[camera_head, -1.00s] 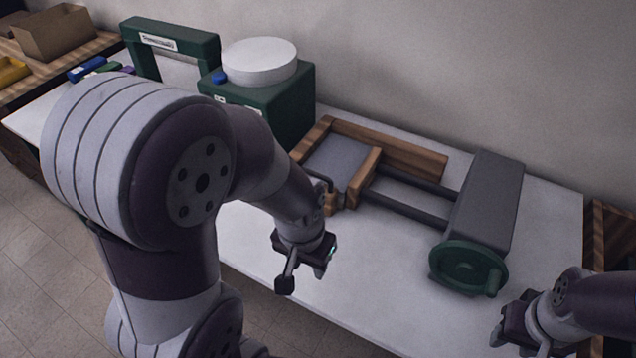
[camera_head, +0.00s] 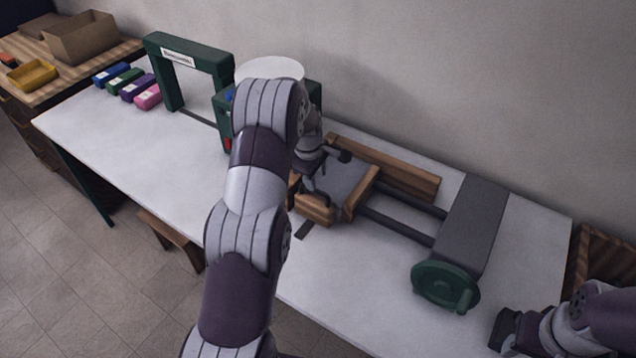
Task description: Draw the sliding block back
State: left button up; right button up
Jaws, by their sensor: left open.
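A grey plate (camera_head: 343,176) lies left of the cross block, between a long wooden rail (camera_head: 395,172) behind and a shorter wooden piece (camera_head: 315,210) in front. My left gripper (camera_head: 332,177) is open over the plate's left end, left of the cross block; contact cannot be told. My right gripper (camera_head: 505,328) is at lower right, apart from the device; its jaws are unclear.
A green machine with a white round top (camera_head: 272,68) stands behind my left arm, partly hidden. A green arch (camera_head: 190,50) and several coloured blocks (camera_head: 125,82) are at the table's far left. The white table (camera_head: 130,130) is clear at front left.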

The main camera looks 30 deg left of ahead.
aim_at(319, 191)
pick_arm(q)
jog(key=f, duration=0.3)
jog(key=w+f+p, duration=0.1)
jog(key=shift+d+f, duration=0.15)
jog(key=shift+d, duration=0.1)
jog(key=shift+a+f, duration=0.15)
jog(key=shift+f, duration=0.3)
grip_shut()
jog(key=s, duration=0.7)
jog(key=shift+a, duration=0.15)
jog(key=shift+s, duration=0.1)
